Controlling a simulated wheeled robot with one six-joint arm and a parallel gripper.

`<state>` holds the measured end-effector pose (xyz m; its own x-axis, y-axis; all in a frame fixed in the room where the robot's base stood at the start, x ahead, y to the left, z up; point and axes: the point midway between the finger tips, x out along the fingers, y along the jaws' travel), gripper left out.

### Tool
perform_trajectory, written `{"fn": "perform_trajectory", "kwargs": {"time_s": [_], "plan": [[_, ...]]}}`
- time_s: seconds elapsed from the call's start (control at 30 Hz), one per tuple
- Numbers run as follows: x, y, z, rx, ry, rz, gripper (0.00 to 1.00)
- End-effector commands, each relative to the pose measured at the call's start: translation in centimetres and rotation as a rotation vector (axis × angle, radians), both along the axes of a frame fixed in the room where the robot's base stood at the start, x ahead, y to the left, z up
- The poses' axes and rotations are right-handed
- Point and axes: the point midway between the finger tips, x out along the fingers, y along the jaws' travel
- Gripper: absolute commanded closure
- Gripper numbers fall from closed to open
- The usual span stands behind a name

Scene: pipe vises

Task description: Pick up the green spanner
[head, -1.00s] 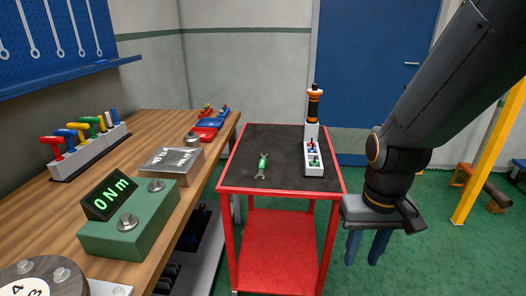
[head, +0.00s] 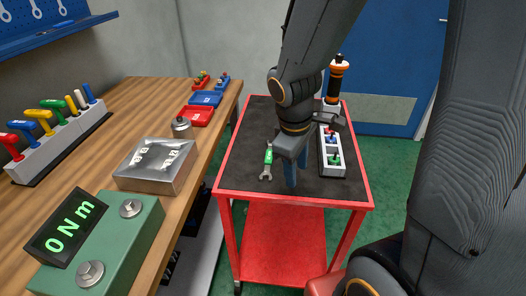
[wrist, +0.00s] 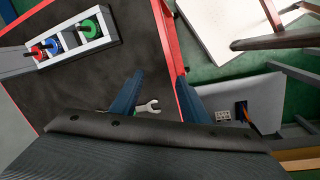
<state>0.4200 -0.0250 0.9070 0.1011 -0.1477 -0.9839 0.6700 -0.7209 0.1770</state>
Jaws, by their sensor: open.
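The green spanner (head: 268,158) lies on the dark top of the red cart (head: 290,198), a grey steel tool with a green middle. My gripper (head: 291,178) is above the cart top, just right of the spanner. In the wrist view my gripper (wrist: 158,92) is open, its blue fingers apart. One jaw end of the spanner (wrist: 148,106) shows between the fingers; the rest is mostly hidden behind the left finger and my gripper's body. Nothing is held.
A pale holder (head: 332,160) with red, blue and green pieces stands to the right of my gripper on the cart. An orange-and-black tool (head: 338,75) stands behind it. A wooden bench (head: 130,100) with a green torque tester (head: 100,245) is at the left.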

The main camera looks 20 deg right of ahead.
Motion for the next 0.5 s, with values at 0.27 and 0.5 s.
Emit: {"fn": "perform_trajectory", "kwargs": {"time_s": [0.27, 0.5], "plan": [[8.6, 1.1, 1.3, -0.295, 0.065, 1.234, 0.59], [11.9, 3.6, 0.7, -0.436, 0.118, 1.842, 0.59]]}}
